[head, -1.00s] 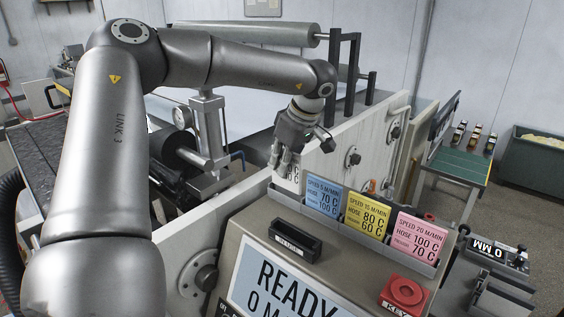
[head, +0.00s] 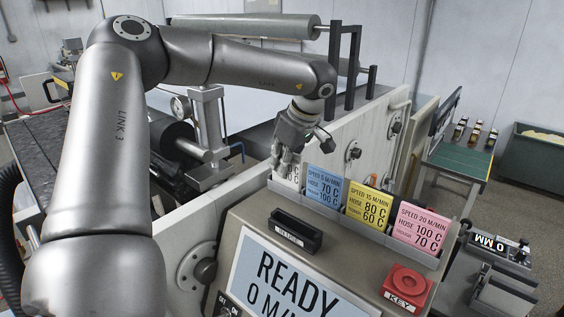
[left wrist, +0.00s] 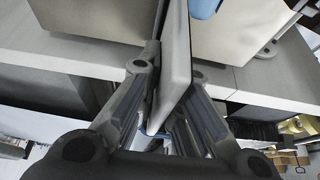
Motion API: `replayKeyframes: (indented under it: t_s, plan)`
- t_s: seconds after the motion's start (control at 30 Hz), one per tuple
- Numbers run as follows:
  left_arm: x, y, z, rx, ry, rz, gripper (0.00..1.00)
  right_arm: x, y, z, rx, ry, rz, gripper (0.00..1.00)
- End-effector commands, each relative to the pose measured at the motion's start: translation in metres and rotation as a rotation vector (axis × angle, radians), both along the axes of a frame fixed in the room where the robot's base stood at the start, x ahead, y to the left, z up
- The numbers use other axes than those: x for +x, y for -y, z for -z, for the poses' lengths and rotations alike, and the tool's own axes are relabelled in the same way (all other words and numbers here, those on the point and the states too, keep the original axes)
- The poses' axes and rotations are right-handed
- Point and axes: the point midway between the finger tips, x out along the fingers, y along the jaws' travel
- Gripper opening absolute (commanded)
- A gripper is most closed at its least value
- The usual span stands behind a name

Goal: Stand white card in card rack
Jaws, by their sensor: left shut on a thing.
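The white card (head: 291,173) stands upright at the left end of the grey card rack (head: 291,197), left of the blue card (head: 325,187). Its lower part is hidden behind the rack's front wall; I cannot tell whether it touches the bottom. My left gripper (head: 287,160) is shut on the card's upper part from above. In the left wrist view the card (left wrist: 177,55) is edge-on between the two fingers (left wrist: 158,105). My right gripper is out of view.
A yellow card (head: 368,208) and a pink card (head: 418,228) stand in the rack. In front are a black holder (head: 295,230), a READY screen (head: 285,285) and a red KEY button (head: 406,283). A pale machine wall (head: 335,145) rises close behind the rack.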

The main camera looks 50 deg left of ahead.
Motion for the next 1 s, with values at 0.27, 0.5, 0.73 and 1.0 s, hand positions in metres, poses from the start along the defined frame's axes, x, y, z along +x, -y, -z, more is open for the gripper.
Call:
replayKeyframes:
  t_s: [0.27, 0.5, 0.73, 1.0]
  plan:
    - [0.000, 0.000, 0.008, 0.000, 0.000, 0.000, 0.00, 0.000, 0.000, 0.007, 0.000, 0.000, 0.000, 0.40]
    - [0.000, 0.000, 0.013, 0.000, 0.000, 0.000, 0.00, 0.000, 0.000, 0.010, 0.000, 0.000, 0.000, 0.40]
    - [0.000, 0.000, 0.013, 0.000, 0.000, 0.000, 0.00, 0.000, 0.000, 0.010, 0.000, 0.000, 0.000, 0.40]
    - [0.000, 0.000, 0.013, 0.000, 0.000, 0.000, 0.32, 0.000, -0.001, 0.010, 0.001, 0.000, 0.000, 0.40]
